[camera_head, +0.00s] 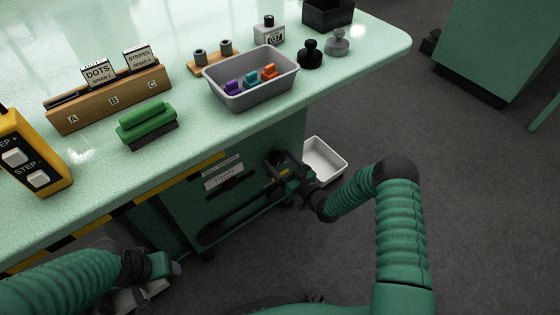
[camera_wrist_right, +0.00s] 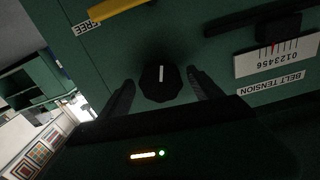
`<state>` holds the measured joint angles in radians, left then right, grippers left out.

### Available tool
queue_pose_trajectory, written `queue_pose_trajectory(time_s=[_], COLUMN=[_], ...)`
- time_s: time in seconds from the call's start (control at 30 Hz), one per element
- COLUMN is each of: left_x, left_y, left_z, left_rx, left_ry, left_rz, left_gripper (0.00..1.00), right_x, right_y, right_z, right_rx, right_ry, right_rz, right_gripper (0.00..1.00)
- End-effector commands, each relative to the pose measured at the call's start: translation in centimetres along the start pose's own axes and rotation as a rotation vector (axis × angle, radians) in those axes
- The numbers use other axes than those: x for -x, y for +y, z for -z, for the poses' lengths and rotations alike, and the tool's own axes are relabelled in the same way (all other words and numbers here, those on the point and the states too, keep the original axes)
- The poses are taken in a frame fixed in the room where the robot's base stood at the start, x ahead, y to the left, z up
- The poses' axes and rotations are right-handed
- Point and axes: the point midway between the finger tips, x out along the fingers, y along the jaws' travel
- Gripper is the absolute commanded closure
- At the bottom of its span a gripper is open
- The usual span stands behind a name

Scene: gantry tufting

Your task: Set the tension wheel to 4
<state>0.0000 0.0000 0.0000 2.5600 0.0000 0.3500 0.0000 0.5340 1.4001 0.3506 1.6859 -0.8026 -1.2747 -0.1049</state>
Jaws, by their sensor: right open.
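The tension wheel is a dark faceted knob (camera_wrist_right: 160,80) with a white line on its face, on the green panel in the right wrist view. My right gripper (camera_wrist_right: 158,88) is open, with one finger on each side of the knob; I cannot tell whether they touch it. A white scale (camera_wrist_right: 277,55) with digits and a thin red pointer sits to the right, above a BELT TENSION label (camera_wrist_right: 274,81). The exact reading is too small to tell. In the head view my right gripper (camera_head: 280,166) is at the bench front and hides the knob. My left gripper (camera_head: 165,266) is low at left, its jaws unclear.
A yellow lever (camera_wrist_right: 118,8) lies near a FREE label, above the knob in the wrist view. On the bench top stand a grey tray (camera_head: 251,90) with coloured pieces, a green brush (camera_head: 147,120) and a yellow step box (camera_head: 35,155). A white bin (camera_head: 326,158) is beside the bench.

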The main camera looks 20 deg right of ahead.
Motion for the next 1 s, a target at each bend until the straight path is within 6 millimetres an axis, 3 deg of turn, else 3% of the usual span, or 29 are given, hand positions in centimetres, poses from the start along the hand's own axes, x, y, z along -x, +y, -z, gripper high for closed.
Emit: queue_pose_trajectory(time_s=[0.17,0.27,0.7,0.83,1.0], left_x=[0.2,0.9,5.5,6.0,6.1], left_y=[0.0,0.0,0.0,0.0,0.0], left_z=[0.0,0.2,1.3,1.4,1.4], left_rx=[0.0,0.0,0.0,0.0,0.0], left_ry=[0.0,0.0,0.0,0.0,0.0], left_rz=[0.0,0.0,0.0,0.0,0.0], left_gripper=[0.36,0.36,0.36,0.36,0.36], right_x=[0.2,1.4,13.5,15.8,16.9], right_y=[0.0,0.0,0.0,0.1,0.0], right_z=[0.1,0.3,0.2,0.0,-0.1], right_rx=[0.0,-0.001,-0.004,-0.002,-0.002], right_ry=[0.0,-0.002,-0.003,-0.003,-0.001], right_rz=[0.0,0.0,-0.002,-0.001,0.0], right_gripper=[0.25,0.25,0.25,0.25,0.25])
